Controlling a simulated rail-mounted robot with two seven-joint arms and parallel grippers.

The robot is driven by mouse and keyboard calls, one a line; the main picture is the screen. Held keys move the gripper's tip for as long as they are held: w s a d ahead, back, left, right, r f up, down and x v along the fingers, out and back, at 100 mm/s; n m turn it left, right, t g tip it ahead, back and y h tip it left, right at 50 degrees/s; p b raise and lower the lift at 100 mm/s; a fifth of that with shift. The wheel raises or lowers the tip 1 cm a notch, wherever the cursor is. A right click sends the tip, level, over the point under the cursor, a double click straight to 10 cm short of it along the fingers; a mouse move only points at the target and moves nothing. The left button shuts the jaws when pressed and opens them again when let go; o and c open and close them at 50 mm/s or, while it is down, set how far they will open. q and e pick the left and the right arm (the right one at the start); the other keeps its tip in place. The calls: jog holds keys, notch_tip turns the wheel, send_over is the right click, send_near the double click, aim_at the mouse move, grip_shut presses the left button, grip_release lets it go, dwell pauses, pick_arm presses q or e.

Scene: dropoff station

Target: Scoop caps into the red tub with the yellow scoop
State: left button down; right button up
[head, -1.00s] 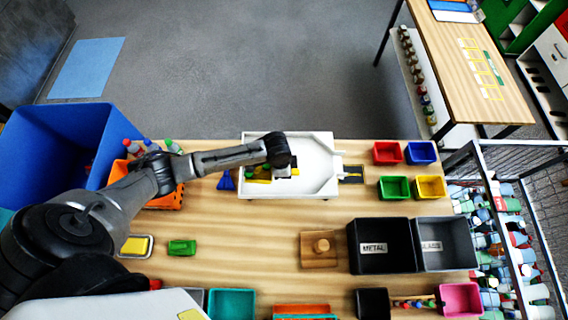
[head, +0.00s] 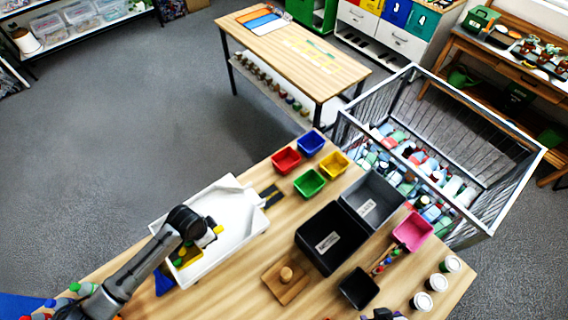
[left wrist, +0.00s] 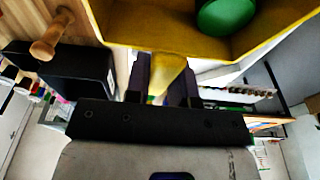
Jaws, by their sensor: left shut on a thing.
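My left gripper (head: 203,237) is over the white tray (head: 232,212) and is shut on the yellow scoop's handle. The yellow scoop (head: 190,257) shows beneath it, with green caps in or beside it. In the left wrist view, the jaws (left wrist: 160,80) hold the yellow handle, and the scoop (left wrist: 150,38) fills the top with a large green cap (left wrist: 225,14) in it. The red tub (head: 286,161) stands beyond the tray, to its right, and its inside looks empty.
Blue (head: 312,143), green (head: 309,183) and yellow (head: 334,164) tubs stand close around the red one. Black (head: 325,238) and grey (head: 371,198) bins and a wooden block with a knob (head: 287,279) are nearer. A bottle-filled cage (head: 440,150) borders the table.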

pick_arm(q)
jog(key=shift+r, duration=0.1)
dwell(0.4)
jog(key=shift+n, duration=0.8)
jog(key=r, duration=0.2)
jog(key=w+d+r, duration=0.1)
jog(key=r, duration=0.1)
jog(key=w+d+r, duration=0.1)
jog(key=r, duration=0.1)
jog(key=shift+w+d+r, duration=0.15)
jog(key=shift+r, duration=0.2)
jog(key=s+d+r+n, duration=0.1)
jog(key=s+r+n, duration=0.1)
jog(key=r, duration=0.6)
jog(key=s+d+r+n+y, duration=0.1)
jog(key=s+r+n, duration=0.2)
jog(key=r, duration=0.6)
jog(key=s+d+r+n, duration=0.1)
jog(key=s+r+n, duration=0.1)
jog(key=r, duration=0.6)
jog(key=shift+s+r+n+t, duration=0.15)
jog(key=shift+r+n+t, duration=0.2)
jog(key=shift+n, duration=0.25)
